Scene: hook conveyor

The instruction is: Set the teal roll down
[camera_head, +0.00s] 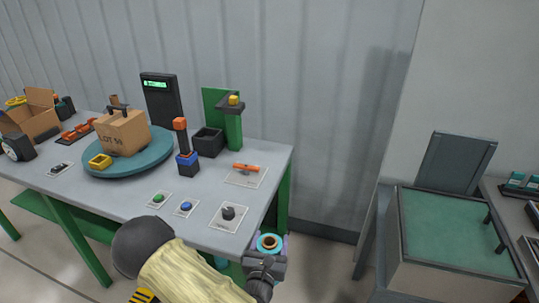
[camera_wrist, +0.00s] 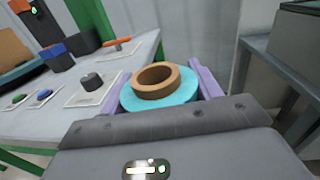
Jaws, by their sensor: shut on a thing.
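The teal roll (camera_wrist: 187,99) has a teal outer ring around a tan core that stands up from it. My gripper (camera_wrist: 165,90) is shut on the roll, with a lilac finger on either side of it. In the head view my gripper (camera_head: 268,252) and the roll (camera_head: 268,242) show low at the centre, off the table's front right corner. The roll hangs in the air beside the table (camera_head: 140,193), its flat side facing up. The roll's underside is hidden.
On the table's near right lie a black knob (camera_head: 229,212) on a white card, blue (camera_head: 185,208) and green (camera_head: 157,198) buttons, and an orange-handled tool (camera_head: 246,168). A cardboard box (camera_head: 122,133) sits on a teal turntable (camera_head: 100,168). A green-topped stand (camera_head: 450,232) is at right, across a floor gap.

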